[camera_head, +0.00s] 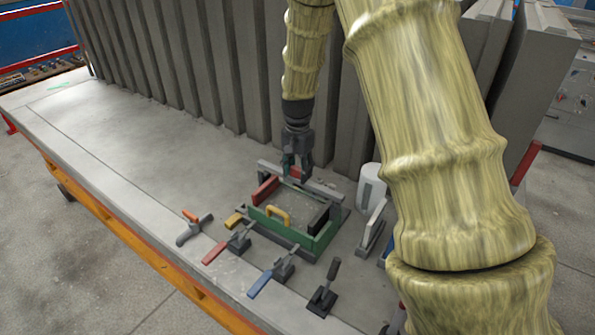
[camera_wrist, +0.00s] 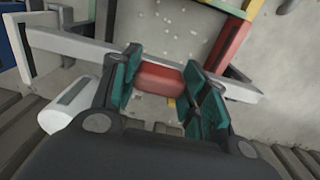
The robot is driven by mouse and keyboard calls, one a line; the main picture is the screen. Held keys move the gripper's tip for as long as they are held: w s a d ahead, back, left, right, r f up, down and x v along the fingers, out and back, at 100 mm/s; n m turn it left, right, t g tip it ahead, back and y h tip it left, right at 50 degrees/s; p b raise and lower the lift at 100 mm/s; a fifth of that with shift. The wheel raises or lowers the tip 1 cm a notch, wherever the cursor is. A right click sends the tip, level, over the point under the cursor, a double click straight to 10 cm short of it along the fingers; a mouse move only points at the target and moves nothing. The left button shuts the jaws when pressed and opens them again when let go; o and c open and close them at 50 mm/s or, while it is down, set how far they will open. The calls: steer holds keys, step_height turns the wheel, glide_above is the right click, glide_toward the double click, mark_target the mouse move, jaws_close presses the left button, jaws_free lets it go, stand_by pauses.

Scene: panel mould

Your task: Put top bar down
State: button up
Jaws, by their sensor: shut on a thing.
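The top bar (camera_head: 325,190) is a long grey bar at the back of the mould, below my gripper (camera_head: 297,172). In the wrist view the bar (camera_wrist: 85,46) runs across the picture, with a red grip piece (camera_wrist: 158,78) at its middle. My gripper (camera_wrist: 160,85) is shut on that red piece, teal pads on both sides. The mould frame has a green front wall (camera_head: 282,228), a red left wall (camera_head: 265,190) and a black piece at the right (camera_head: 319,218). A yellow handle (camera_head: 279,213) stands inside. I cannot tell whether the bar touches the frame.
Clamps with red (camera_head: 214,253), blue (camera_head: 260,284) and black (camera_head: 333,269) levers stand in front. A white cylinder (camera_head: 370,184) stands close at the right. Grey panels (camera_head: 215,70) line the back. The table's left part (camera_head: 110,130) is clear.

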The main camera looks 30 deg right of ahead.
steer(key=shift+w+d+f+p, duration=0.4)
steer(key=shift+w+p, duration=0.1)
steer(key=shift+w, duration=0.1)
steer(key=shift+w+f+p, duration=0.15)
steer(key=shift+f+p, duration=0.5)
steer(key=shift+f, duration=0.75)
steer(key=o, duration=1.3)
steer(key=shift+r+b, duration=2.35)
steer(key=shift+r, duration=3.65)
